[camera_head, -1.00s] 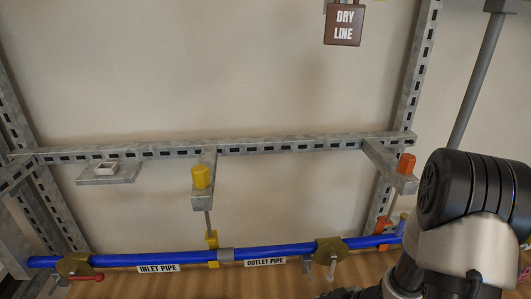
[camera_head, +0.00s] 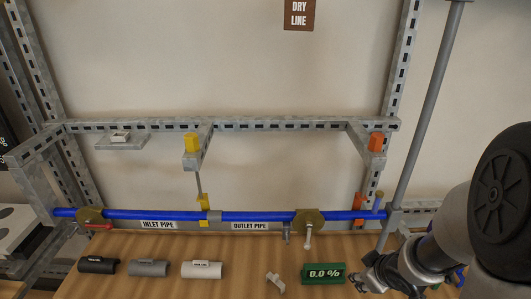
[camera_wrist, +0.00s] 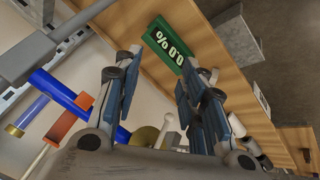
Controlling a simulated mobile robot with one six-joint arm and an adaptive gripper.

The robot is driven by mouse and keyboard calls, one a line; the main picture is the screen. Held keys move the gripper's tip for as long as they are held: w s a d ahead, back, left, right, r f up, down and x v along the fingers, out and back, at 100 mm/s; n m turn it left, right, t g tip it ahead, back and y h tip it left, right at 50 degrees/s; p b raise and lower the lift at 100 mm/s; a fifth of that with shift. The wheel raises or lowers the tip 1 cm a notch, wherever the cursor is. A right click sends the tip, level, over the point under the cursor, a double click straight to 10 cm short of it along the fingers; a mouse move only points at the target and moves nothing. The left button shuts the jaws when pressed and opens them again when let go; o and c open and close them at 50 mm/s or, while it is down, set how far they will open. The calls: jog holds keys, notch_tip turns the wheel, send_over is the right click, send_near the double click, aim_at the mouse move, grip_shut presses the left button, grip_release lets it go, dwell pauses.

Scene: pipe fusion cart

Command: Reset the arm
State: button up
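My arm (camera_head: 455,220) stands at the right edge of the head view, bent down over the right end of the wooden table. My gripper (camera_head: 362,278) is low at the right, beside the green 0.0 % display (camera_head: 323,273). In the wrist view my gripper (camera_wrist: 152,78) has its two fingers spread apart with nothing between them. The green display shows there too (camera_wrist: 174,40), beyond the fingertips. Part of the fingers is hard to make out in the head view.
A blue pipe (camera_head: 265,216) with brass valves runs along the metal frame behind the table (camera_head: 230,260). Black (camera_head: 98,265), grey (camera_head: 148,268) and white (camera_head: 201,269) sleeves and a small pale fitting (camera_head: 275,282) lie on the table. A grey post (camera_head: 425,120) rises beside my arm.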

jog(key=s+r+m+h, duration=0.1)
jog(key=s+r+m, duration=0.15)
jog(key=r, duration=0.45)
jog(key=s+r+m+h, duration=0.2)
jog(key=s+r, duration=0.1)
jog(key=r, duration=0.4)
jog(key=s+a+r+m+y, duration=0.1)
jog(key=s+a+r, duration=0.1)
jog(key=s+a, duration=0.4)
jog(key=s+a+r+m+g+y, duration=0.1)
jog(key=s+a+r+y, duration=0.1)
jog(key=s+a, duration=0.4)
jog(key=s+r, duration=0.1)
jog(key=s, duration=0.1)
jog(key=shift+s+g, duration=0.3)
